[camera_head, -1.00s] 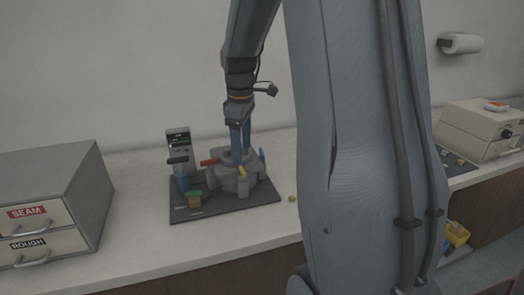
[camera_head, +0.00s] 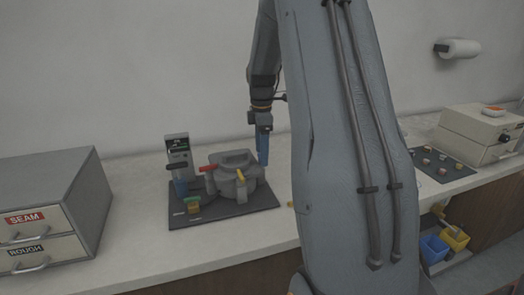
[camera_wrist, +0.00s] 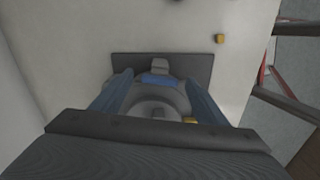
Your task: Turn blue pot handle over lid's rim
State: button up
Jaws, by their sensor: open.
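The grey pot with its lid (camera_head: 222,160) stands on a dark mat. Its red handle (camera_head: 208,169) and yellow handle (camera_head: 240,174) show at the left and front. The blue handle (camera_wrist: 159,80) shows in the wrist view as a short bar near the pot's edge, beside a grey lug. In the head view my gripper hides it. My gripper (camera_head: 263,163) points down at the pot's right side. In the wrist view its blue fingers (camera_wrist: 157,76) are spread, one to each side of the blue handle. I cannot tell whether they touch it.
A grey drawer cabinet (camera_head: 50,195) stands at left. A small yellow piece (camera_wrist: 220,39) lies off the mat. The counter front is clear.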

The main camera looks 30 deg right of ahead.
jog(key=shift+f, duration=0.35)
jog(key=c, duration=1.1)
jog(key=shift+o, duration=0.2)
